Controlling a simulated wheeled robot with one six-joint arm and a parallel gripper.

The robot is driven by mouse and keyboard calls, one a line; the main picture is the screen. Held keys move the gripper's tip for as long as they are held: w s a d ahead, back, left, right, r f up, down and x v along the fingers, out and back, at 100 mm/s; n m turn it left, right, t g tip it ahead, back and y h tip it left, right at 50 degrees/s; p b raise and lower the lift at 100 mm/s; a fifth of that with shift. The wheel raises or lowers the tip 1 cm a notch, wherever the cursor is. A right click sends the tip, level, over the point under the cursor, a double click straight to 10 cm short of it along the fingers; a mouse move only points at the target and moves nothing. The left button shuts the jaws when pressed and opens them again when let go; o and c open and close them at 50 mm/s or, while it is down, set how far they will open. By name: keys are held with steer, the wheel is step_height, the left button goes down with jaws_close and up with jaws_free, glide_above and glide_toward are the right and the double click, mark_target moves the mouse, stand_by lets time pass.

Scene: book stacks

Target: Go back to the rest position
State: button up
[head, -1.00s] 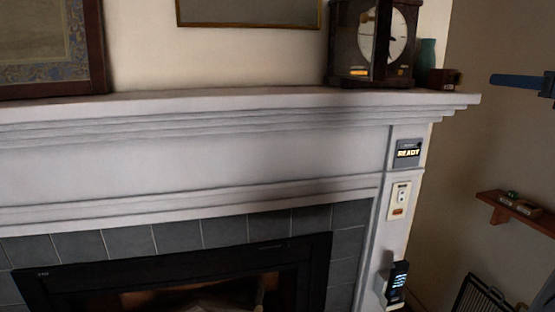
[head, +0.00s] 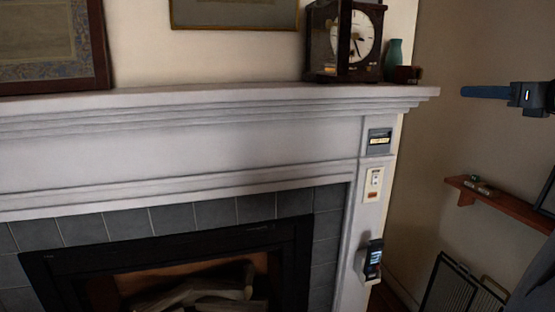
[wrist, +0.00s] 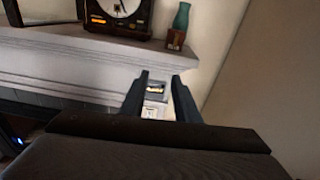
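My gripper (head: 464,91) reaches in from the right edge in the head view, pointing left, in the air right of the mantel's end. In the wrist view its two dark fingers (wrist: 160,78) stand apart with nothing held between them. Through the gap the panel with a lit display (wrist: 156,88) shows on the fireplace post, some distance beyond. That panel (head: 379,141) is above a white switch plate (head: 373,184) and a dark device with a lit screen (head: 374,259) in the head view. The gripper is apart from all of these.
A clock (head: 345,42), a teal vase (head: 393,55) and a small brown box (head: 408,74) stand on the white mantel (head: 200,98). A wooden wall shelf (head: 500,204) with small items is below my gripper. A black mesh screen (head: 451,291) stands at lower right.

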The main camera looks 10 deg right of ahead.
steer(key=w+a+f+n+g+y, duration=0.3)
steer(key=a+f+n+g, duration=0.7)
steer(key=a+f, duration=1.15)
steer(key=s+a+f+n+g+h, duration=0.2)
steer(key=s+a+f+n, duration=0.5)
steer(key=n, duration=0.5)
steer(key=s+a+f+n+g+h, duration=0.2)
steer(key=s+a+f+n+g, duration=0.1)
steer(key=s+a+f+n, duration=0.4)
steer(key=a+f+n, duration=0.3)
steer(key=n, duration=0.2)
steer(key=shift+s+a+f+n+g+h, duration=0.15)
steer(key=shift+a+f+n+g+h, duration=0.15)
steer(key=shift+f+h, duration=0.1)
